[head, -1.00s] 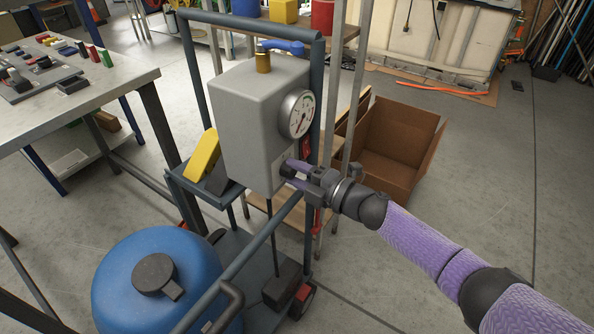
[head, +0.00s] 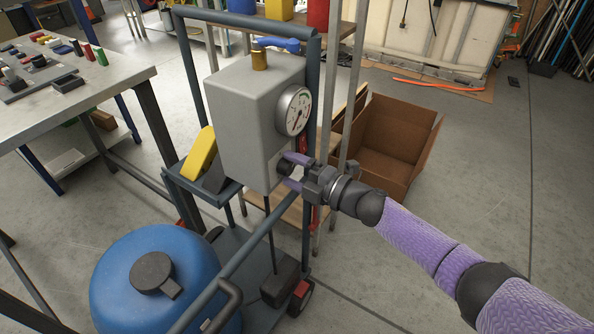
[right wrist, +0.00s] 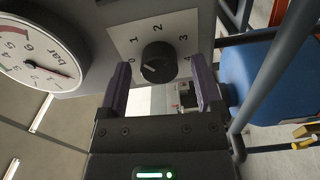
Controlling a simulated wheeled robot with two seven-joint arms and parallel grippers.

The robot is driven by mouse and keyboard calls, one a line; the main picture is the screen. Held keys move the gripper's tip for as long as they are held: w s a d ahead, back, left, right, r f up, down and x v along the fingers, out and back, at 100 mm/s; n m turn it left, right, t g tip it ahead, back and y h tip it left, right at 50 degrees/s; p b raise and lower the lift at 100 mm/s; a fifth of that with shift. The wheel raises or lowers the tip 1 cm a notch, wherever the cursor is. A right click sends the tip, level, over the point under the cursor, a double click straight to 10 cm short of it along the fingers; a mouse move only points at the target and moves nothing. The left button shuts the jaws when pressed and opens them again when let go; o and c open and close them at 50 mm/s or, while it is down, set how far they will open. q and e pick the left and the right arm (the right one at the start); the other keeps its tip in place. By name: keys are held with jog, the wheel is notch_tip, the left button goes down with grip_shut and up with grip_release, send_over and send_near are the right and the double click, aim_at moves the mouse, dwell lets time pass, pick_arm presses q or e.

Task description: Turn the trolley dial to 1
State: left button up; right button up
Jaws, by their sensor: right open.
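The trolley dial is a round black knob (right wrist: 158,62) on a pale plate (right wrist: 124,30) numbered 0 to 4, seen in the right wrist view. Its pointer seems to face the 0 side, but the mark is too small to be sure. The plate is on the grey box (head: 243,120) of the trolley. My right gripper (head: 286,171) is open at the box's lower right face. In the right wrist view its two fingers (right wrist: 160,70) stand either side of the knob, with gaps visible. In the head view the fingers partly hide the knob. My left gripper is not in view.
A pressure gauge (head: 293,110) sits on the box just above my right gripper. The trolley's blue-grey frame (head: 313,100) rises close by. A blue tank (head: 125,285) stands at the lower left, and an open cardboard box (head: 395,140) lies behind. The floor at right is clear.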

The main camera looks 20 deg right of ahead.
pick_arm(q)
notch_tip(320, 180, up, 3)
jog(key=p, duration=0.3)
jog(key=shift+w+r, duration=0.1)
pick_arm(e)
jog(key=v, duration=1)
jog(key=shift+f, duration=0.15)
